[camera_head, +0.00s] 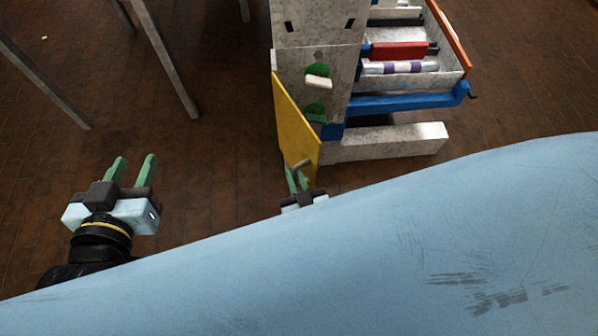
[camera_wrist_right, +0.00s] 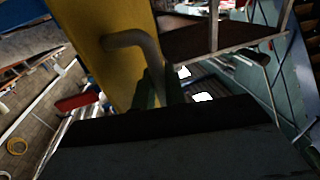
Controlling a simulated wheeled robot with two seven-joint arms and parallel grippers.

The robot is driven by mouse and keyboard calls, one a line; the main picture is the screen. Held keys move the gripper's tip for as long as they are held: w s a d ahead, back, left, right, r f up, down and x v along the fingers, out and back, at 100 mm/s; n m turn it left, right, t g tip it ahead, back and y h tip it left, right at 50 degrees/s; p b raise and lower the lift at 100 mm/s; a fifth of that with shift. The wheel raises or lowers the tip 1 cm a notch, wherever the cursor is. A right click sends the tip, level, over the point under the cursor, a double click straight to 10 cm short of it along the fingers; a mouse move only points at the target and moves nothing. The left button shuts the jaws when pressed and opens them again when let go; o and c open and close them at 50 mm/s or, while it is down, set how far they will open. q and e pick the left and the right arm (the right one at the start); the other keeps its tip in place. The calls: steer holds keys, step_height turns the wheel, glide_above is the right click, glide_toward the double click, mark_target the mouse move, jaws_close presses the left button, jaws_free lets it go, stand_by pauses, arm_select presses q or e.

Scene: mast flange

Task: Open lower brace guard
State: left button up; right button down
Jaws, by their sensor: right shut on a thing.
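The yellow guard panel (camera_head: 297,125) stands swung out at an angle from the lower left side of the grey metal mast (camera_head: 312,68). A bent grey handle (camera_head: 301,164) sits near its outer lower end. My right gripper (camera_head: 297,180) is at this handle, its green fingers shut on it. In the right wrist view the yellow guard (camera_wrist_right: 110,45) rises close ahead, and the bent handle (camera_wrist_right: 135,41) runs down between the fingers. My left gripper (camera_head: 133,170) is open and empty above the floor at left. The big blue surface hides my right arm.
A tray (camera_head: 445,78) with a red part (camera_head: 399,51) and a white-purple cylinder (camera_head: 400,68) juts from the mast's right. A blue bar (camera_head: 408,101) and a grey beam (camera_head: 385,142) lie below. Grey legs (camera_head: 165,60) stand at upper left. Floor between them is clear.

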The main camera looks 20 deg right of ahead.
arm_select(q)
steer(key=shift+r, duration=0.15)
arm_select(e)
steer(key=shift+a, duration=0.1)
steer(key=c, duration=1.8)
jaws_free()
